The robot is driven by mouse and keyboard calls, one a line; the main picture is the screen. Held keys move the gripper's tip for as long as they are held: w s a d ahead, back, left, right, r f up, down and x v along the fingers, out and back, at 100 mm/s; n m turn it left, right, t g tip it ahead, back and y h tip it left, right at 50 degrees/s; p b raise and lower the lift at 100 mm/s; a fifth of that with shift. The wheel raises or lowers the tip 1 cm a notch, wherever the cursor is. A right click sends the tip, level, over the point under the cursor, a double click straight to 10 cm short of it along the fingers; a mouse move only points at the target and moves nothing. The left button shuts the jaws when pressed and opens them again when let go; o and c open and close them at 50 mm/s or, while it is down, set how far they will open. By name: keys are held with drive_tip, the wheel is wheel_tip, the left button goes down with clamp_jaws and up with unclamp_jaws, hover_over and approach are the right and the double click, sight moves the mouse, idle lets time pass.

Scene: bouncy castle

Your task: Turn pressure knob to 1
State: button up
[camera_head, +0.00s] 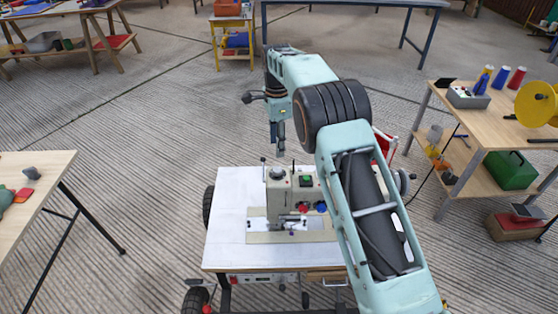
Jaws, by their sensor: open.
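A beige sewing machine (280,196) stands on a white-topped wheeled table (229,240) in the middle of the view. Its front shows a green button (306,180) and, lower down, a red part (303,207) and a blue part (320,206). A small dark knob-like part (276,173) sits on top of its left head. I cannot tell which part is the pressure knob, and no number is legible. My gripper (278,142) is open and empty, pointing down above the machine's left head, apart from it. My arm covers the machine's right side.
A workbench on the right holds a grey control box (467,97), coloured cones and a yellow spool (537,103), with a green box (510,170) below. A wooden table (38,172) stands at the left. The floor between is clear.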

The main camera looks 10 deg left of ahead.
sight(277, 169)
wheel_tip(277, 169, down, 10)
drive_tip(key=shift+s+f, duration=0.1)
drive_tip(key=shift+f, duration=0.1)
idle(0.3)
clamp_jaws()
drive_tip(key=shift+b, duration=0.3)
